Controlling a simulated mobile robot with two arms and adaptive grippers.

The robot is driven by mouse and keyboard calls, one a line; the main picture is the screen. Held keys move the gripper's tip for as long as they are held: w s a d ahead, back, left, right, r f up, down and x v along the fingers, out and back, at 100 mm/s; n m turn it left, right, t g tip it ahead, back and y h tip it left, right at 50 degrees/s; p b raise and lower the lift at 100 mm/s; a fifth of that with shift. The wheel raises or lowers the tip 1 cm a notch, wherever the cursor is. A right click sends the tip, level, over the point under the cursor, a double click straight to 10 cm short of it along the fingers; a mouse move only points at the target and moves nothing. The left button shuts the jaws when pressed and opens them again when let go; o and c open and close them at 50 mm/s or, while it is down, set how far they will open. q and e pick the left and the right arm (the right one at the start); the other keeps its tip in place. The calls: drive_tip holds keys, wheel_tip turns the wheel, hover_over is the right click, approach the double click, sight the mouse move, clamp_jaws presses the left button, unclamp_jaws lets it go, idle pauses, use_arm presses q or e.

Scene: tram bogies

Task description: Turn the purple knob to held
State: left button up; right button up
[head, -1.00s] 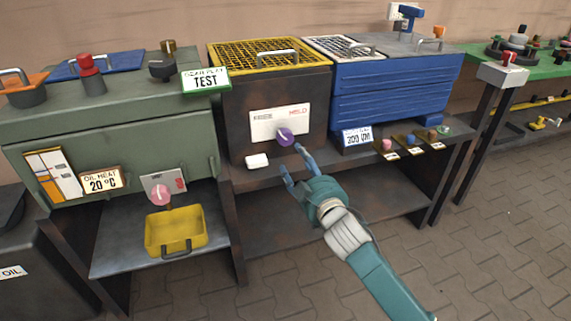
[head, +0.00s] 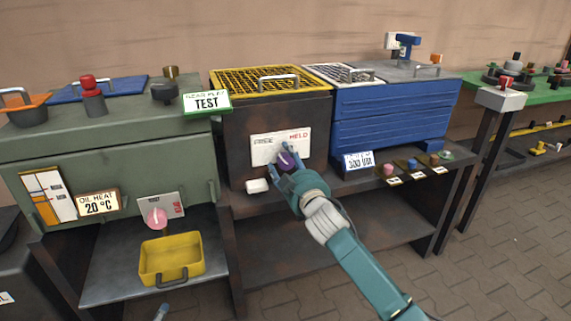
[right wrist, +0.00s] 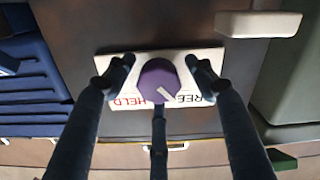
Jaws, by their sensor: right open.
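The purple knob (head: 286,161) sits on a white plate (head: 264,150) on the front of the dark cabinet with the yellow grille. The plate reads FREE at left and HELD at right in the head view. In the right wrist view the plate is upside down, and the white mark on the knob (right wrist: 160,78) slants toward FREE. My right gripper (head: 285,157) is open, with its fingers around the knob. The wrist view shows gaps between fingertips and knob. A small blue-grey tip at the bottom edge, probably my left gripper (head: 162,312), shows too little to judge.
A white block (head: 257,186) sticks out below the plate. A green cabinet (head: 110,155) stands at left, with a pink knob (head: 157,216) and a yellow tray (head: 172,260) below. A blue ribbed box (head: 395,115) stands at right, with several small knobs on the ledge before it.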

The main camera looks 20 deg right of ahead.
use_arm(q)
drive_tip(key=shift+w+r, duration=0.2)
drive_tip(key=shift+r, duration=0.15)
use_arm(e)
drive_tip(key=shift+w, duration=0.25)
